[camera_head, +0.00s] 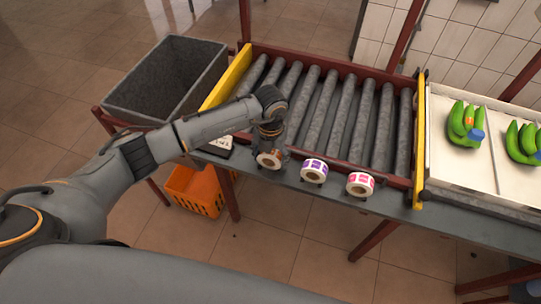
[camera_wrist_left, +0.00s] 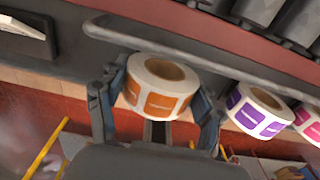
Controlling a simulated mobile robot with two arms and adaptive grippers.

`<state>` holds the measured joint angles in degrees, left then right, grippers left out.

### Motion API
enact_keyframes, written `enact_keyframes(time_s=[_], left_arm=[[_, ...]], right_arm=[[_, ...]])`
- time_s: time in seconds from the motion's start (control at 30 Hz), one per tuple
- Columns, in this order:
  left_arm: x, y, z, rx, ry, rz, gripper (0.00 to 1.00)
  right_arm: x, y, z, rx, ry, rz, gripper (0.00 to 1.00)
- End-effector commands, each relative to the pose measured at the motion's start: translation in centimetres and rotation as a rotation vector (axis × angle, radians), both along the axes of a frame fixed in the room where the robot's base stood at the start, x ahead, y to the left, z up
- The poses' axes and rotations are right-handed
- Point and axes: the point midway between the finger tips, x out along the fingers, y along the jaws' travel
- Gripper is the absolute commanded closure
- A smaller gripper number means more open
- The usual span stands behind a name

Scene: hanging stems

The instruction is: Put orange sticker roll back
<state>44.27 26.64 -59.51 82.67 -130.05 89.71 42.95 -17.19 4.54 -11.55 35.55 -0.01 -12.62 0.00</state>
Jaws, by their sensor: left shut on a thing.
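The orange sticker roll (camera_wrist_left: 160,88), white with orange labels, sits between the two fingers of my left gripper (camera_wrist_left: 160,115), which is shut on it. In the head view the orange roll (camera_head: 268,160) is at the front ledge of the roller conveyor, just under my left gripper (camera_head: 268,148). The purple sticker roll (camera_head: 314,170) is just right of it, and the pink sticker roll (camera_head: 360,184) is further right. They also show in the left wrist view, purple (camera_wrist_left: 257,110) and pink (camera_wrist_left: 308,122). I cannot tell whether the orange roll touches the ledge. My right gripper is not in view.
The roller conveyor (camera_head: 340,112) lies behind the rolls. A grey bin (camera_head: 205,72) stands at the left, and an orange crate (camera_head: 192,196) is on the floor below. Green bananas (camera_head: 465,125) lie on a white tray (camera_head: 435,160) at the right. A dark scale-like device (camera_head: 218,146) is left of my gripper.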

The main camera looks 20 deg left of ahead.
Motion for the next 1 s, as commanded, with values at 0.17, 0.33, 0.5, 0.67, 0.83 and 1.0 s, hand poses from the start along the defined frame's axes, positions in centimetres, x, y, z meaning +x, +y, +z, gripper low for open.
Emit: enact_keyframes(time_s=[0.17, 0.33, 0.5, 0.67, 0.83, 1.0], left_arm=[[0.0, 0.0, -0.2, 0.001, 0.000, 0.001, 0.15], [0.0, 0.0, -0.2, 0.001, 0.000, 0.001, 0.11], [0.0, 0.0, -0.1, 0.001, 0.000, 0.001, 0.11], [0.1, 0.0, 0.7, 0.001, -0.003, 0.001, 0.11], [0.2, 0.0, 3.7, 0.000, -0.007, -0.001, 0.11], [0.1, 0.0, 7.4, 0.000, -0.006, -0.001, 0.11]], right_arm=[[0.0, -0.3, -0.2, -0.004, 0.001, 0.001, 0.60], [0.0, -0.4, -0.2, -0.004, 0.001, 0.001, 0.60], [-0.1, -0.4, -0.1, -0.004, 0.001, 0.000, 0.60], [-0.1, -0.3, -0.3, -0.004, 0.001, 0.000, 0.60], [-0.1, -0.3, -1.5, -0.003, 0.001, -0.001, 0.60], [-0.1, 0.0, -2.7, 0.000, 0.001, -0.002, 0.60]])
